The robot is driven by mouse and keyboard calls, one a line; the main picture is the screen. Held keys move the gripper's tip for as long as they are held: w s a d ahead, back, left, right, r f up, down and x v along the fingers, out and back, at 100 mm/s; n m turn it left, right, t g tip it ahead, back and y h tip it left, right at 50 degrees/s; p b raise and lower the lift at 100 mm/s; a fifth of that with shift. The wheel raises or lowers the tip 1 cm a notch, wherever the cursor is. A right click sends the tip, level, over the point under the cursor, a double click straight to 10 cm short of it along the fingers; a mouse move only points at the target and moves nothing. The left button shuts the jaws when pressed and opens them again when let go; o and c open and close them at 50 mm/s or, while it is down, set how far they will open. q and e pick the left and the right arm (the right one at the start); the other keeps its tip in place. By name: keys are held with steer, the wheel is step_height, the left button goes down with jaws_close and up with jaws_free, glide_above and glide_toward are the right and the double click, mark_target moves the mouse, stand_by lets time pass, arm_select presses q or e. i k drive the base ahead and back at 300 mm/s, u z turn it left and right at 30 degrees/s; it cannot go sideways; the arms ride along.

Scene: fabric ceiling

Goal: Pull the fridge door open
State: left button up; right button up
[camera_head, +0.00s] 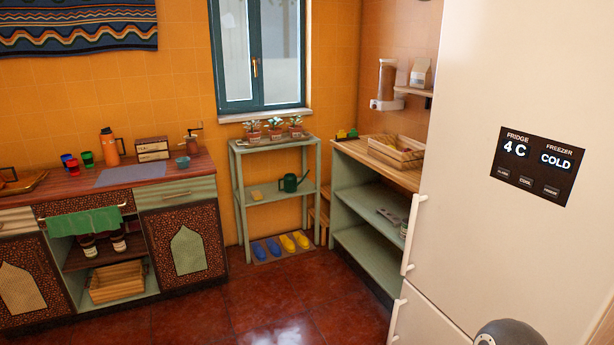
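The tall cream fridge (470,210) fills the right side of the head view, and its door looks shut. A dark panel (535,165) on its front reads "FRIDGE 4 C" and "FREEZER COLD". A white vertical handle (413,233) runs along the left edge of the upper door. A second handle (397,320) sits on the lower door, below the seam, and is cut off by the bottom edge. A rounded grey part of my own body shows at the bottom right, in front of the fridge. Neither of my grippers is in view.
An open-shelved green unit (345,190) with a wooden top stands just left of the fridge. A green shelf rack (275,195) stands under the window. A counter with cabinets (150,205) lines the left. The red tiled floor (270,305) between is clear.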

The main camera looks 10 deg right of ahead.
mark_target(524, 88)
steer(key=z, duration=0.4)
steer(key=i, duration=1.75)
steer(key=z, duration=0.5)
